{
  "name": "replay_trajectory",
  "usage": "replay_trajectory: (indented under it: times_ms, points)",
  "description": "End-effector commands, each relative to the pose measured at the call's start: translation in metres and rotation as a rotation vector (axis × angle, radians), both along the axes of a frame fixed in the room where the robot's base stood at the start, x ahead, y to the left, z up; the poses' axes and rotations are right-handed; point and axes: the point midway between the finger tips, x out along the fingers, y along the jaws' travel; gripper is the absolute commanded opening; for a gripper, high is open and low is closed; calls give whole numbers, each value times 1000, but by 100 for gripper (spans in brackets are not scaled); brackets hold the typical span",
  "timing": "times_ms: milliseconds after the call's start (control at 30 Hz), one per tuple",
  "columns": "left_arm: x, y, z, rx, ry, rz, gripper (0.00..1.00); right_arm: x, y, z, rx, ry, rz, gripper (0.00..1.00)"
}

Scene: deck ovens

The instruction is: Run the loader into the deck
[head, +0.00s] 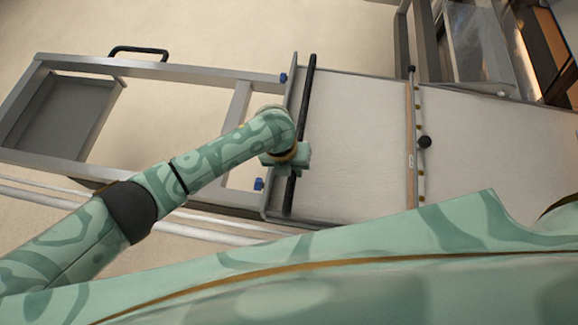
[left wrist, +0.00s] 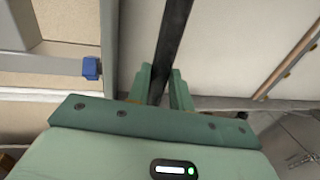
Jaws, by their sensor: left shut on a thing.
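The loader shows in the head view as a grey metal frame (head: 180,68) at the left and a pale flat belt (head: 350,150) in the middle. A black bar (head: 307,105) crosses the belt's left end, beside a grey cross plate. My left gripper (head: 291,168) is at the lower half of this bar. In the left wrist view the two green fingers (left wrist: 162,88) stand on either side of the black bar (left wrist: 174,35), shut on it. The fingertips are partly hidden in the head view. My right gripper is not in view.
A wooden rod (head: 410,150) with yellow fittings and a black knob (head: 424,142) crosses the pale surface further right. Metal and glass oven parts (head: 475,45) stand at the upper right. A blue fitting (head: 258,184) is close to my left gripper. Pale floor is clear at the top.

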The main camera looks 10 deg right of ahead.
Motion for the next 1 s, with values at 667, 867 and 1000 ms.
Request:
replay_trajectory:
  times_ms: [667, 867, 1000]
  points:
    - [1, 1, 24, -8, -1, -1, 43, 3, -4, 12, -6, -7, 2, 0]
    - [5, 10, 79, -9, -4, -3, 43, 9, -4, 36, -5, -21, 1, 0]
    - [8, 16, 115, -9, -3, -3, 43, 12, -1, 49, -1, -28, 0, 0]
